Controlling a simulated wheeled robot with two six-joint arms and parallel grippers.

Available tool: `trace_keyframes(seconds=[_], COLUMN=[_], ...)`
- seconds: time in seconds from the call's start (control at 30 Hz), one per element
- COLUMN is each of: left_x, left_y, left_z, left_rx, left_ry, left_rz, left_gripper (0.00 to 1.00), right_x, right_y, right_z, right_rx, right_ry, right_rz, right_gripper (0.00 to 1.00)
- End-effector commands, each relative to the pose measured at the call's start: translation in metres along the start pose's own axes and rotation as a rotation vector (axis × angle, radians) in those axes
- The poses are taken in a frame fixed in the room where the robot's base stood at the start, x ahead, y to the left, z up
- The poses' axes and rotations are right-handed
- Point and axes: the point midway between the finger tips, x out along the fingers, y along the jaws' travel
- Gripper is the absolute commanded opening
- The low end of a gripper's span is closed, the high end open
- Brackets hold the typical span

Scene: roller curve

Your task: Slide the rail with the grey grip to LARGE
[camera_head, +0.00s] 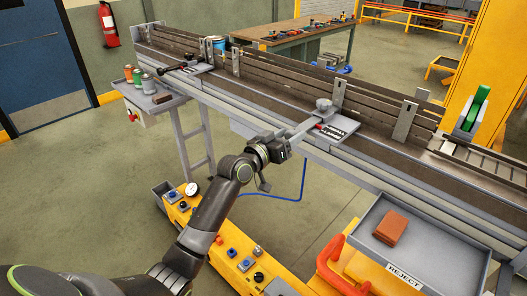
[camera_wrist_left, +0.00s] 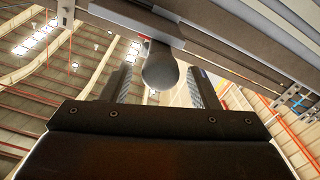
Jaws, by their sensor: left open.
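The grey grip (camera_head: 323,105) is a rounded knob at the front of the conveyor, beside a marked plate (camera_head: 342,127); the plate's lettering is too small to read. Its rail (camera_head: 340,92) appears to be the guide rail behind it along the belt. In the left wrist view the grey grip (camera_wrist_left: 160,71) shows between my two fingers, with a gap on each side. My left gripper (camera_head: 308,129) is open and reaches up to the grip from the front; whether the fingertips touch it cannot be told. My right gripper is not in view.
A second marked plate with a black grip (camera_head: 188,68) is farther left along the conveyor. A grey REJECT tray (camera_head: 440,252) with a brown block (camera_head: 390,228) stands front right. A yellow control panel (camera_head: 215,235) lies below my arm. A small side table (camera_head: 150,100) holds several cans.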

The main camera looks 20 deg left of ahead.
Motion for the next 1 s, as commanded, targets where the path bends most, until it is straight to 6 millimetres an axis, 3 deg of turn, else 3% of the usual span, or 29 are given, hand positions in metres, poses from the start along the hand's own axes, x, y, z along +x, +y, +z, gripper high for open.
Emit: trace_keyframes(seconds=[0.7, 1.0], left_x=[-0.131, -0.163], left_y=[-0.002, -0.002], left_z=[0.003, 0.001], left_rx=[0.007, 0.001], left_ry=[-0.003, -0.002], left_rz=[-0.003, -0.002], left_gripper=[0.55, 0.55], right_x=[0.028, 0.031], right_y=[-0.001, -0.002], right_z=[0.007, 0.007], right_rx=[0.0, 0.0], right_ry=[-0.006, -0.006], right_rz=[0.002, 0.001], right_gripper=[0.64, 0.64])
